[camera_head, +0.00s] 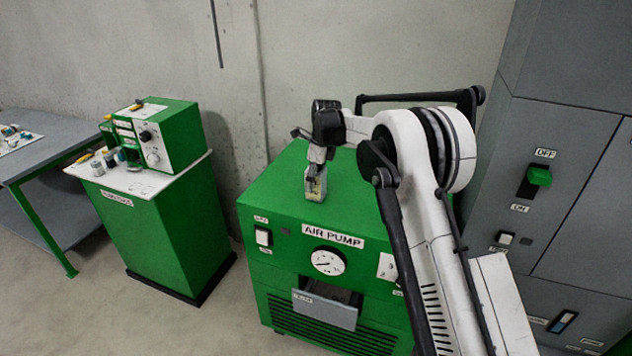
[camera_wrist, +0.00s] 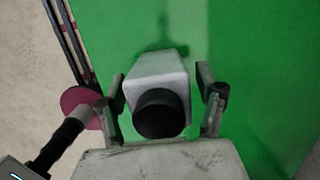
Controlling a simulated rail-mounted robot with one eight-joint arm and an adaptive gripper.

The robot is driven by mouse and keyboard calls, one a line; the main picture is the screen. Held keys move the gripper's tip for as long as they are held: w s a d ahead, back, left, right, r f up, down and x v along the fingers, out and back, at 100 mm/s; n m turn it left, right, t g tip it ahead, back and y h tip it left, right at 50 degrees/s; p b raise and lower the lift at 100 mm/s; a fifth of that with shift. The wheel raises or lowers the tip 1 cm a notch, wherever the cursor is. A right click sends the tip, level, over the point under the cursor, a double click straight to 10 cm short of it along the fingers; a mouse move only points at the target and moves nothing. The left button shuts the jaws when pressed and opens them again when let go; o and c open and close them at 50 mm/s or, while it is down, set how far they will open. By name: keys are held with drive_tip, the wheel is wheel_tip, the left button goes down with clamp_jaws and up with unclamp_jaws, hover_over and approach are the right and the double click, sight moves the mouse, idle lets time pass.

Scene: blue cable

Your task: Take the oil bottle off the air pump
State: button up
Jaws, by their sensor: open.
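The oil bottle (camera_head: 316,188) is small and pale with a yellowish label. It stands on the top of the green air pump (camera_head: 268,205), near its front edge. In the wrist view the bottle (camera_wrist: 158,70) shows a whitish body and a black cap that faces the camera. My gripper (camera_head: 317,166) is right above and around the bottle's upper part. In the wrist view my gripper (camera_wrist: 160,84) is open, with one finger on each side of the bottle. The left finger looks very close to it; a gap shows on the right.
The pump's front has a gauge (camera_head: 328,262), a switch (camera_head: 263,237) and a drawer (camera_head: 325,308) that sticks out. A green cabinet with a machine (camera_head: 170,135) stands to the left. Grey cabinets (camera_head: 560,120) stand at the right. The pump top around the bottle looks clear.

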drive_tip(key=shift+f, duration=0.3)
drive_tip(key=c, duration=1.6)
drive_tip(key=shift+o, duration=0.2)
